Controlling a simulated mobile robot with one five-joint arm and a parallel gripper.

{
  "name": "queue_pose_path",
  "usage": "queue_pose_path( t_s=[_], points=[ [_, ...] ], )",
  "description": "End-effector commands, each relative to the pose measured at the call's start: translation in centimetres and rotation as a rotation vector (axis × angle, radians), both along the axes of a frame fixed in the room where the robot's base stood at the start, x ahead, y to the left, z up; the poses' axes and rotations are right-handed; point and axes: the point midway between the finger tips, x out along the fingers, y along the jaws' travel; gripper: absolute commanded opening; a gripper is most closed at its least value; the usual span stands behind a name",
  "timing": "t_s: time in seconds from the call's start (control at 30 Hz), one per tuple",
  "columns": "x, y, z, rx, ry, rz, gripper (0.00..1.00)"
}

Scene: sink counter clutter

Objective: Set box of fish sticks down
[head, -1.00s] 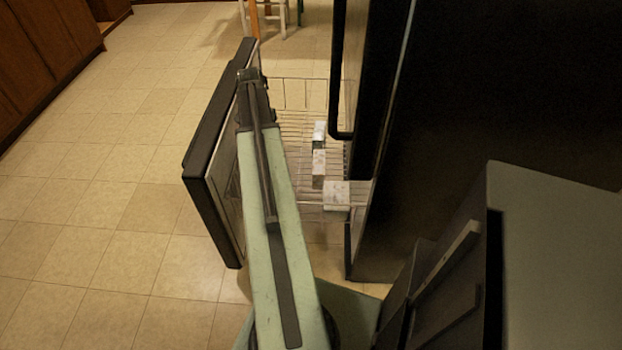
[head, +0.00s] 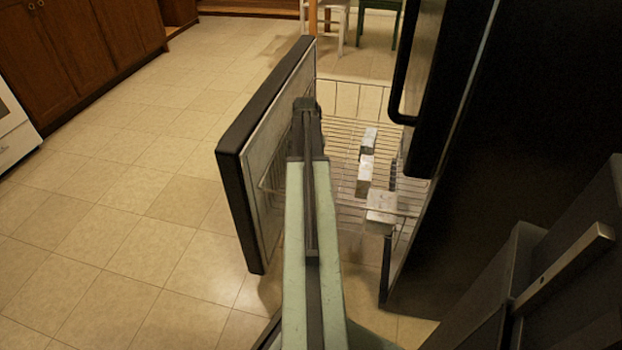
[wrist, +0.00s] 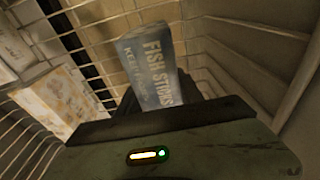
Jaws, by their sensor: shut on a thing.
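The box of fish sticks (wrist: 150,62), blue-grey with white "FISH STICKS" lettering, stands in front of my gripper (wrist: 156,98) in the wrist view. My gripper is shut on the near end of the box, and its fingers are mostly hidden. The box is inside the wire basket (wrist: 75,50), close to the pale drawer wall on the right. I cannot tell whether its underside touches the basket floor. In the head view my arm hides the box and gripper.
The freezer drawer front (head: 265,150) is pulled out, with the basket behind it. Several pale boxes stand in the basket's right part, including a near box (head: 381,210). In the wrist view a white-and-orange box (wrist: 58,100) lies left. Tile floor is open on the left.

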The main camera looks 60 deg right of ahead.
Motion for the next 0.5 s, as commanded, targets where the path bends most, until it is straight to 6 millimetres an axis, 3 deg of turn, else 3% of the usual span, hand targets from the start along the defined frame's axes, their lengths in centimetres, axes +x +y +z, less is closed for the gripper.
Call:
queue_pose_path(
  t_s=[0.1, 0.3, 0.5],
  points=[
    [0.0, 0.0, -0.4, 0.000, 0.000, 0.000, 0.00],
    [0.0, 0.0, -3.7, 0.000, 0.000, 0.000, 0.00],
    [0.1, 0.1, -3.5, 0.000, 0.000, 0.001, 0.00]
  ],
)
